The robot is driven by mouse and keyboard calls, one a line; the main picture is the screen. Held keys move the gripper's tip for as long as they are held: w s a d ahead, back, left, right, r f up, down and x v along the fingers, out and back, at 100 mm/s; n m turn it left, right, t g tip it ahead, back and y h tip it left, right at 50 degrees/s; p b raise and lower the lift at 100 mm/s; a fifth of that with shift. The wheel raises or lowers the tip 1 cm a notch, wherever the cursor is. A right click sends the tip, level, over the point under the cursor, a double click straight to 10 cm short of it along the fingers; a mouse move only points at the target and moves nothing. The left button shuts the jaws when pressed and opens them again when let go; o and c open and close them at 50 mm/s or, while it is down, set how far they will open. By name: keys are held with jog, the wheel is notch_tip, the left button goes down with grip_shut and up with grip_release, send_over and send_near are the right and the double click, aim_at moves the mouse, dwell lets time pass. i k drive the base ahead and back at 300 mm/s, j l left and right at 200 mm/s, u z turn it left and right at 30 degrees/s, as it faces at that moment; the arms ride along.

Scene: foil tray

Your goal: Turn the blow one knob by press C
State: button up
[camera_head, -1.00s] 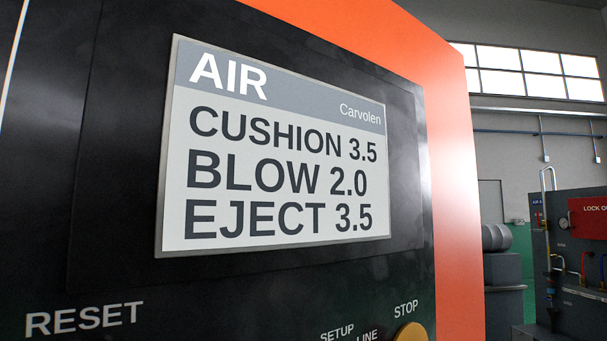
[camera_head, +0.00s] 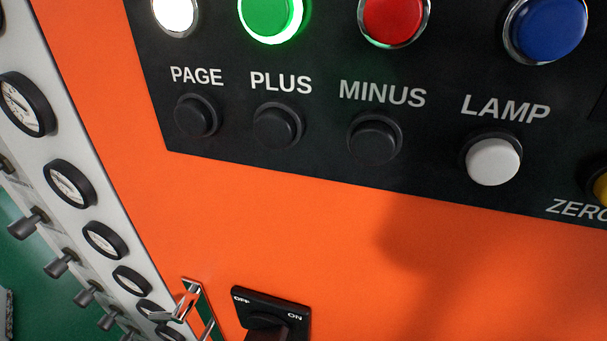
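The blow one knob cannot be told apart by any readable label. A column of dark grey knobs runs down the grey side panel at the left, among them an upper knob (camera_head: 28,223), a middle knob (camera_head: 60,263) and a lower knob (camera_head: 88,292). Round gauges stand beside them, including a large upper gauge (camera_head: 26,104) and a second gauge (camera_head: 70,184). No press letter shows. My gripper is not in view.
The orange press front (camera_head: 300,220) carries a black button panel (camera_head: 330,70) with PAGE, PLUS, MINUS and LAMP buttons. An OFF/ON switch (camera_head: 268,318) and a chrome handle (camera_head: 187,300) stick out below. Green floor (camera_head: 40,255) shows at lower left.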

aim_at(82, 300)
jog(key=i+j+u, duration=0.2)
jog(key=u, duration=0.3)
jog(key=i+j+u, duration=0.15)
jog(key=u, duration=0.35)
jog(key=i+u, duration=0.3)
jog(key=u, duration=0.15)
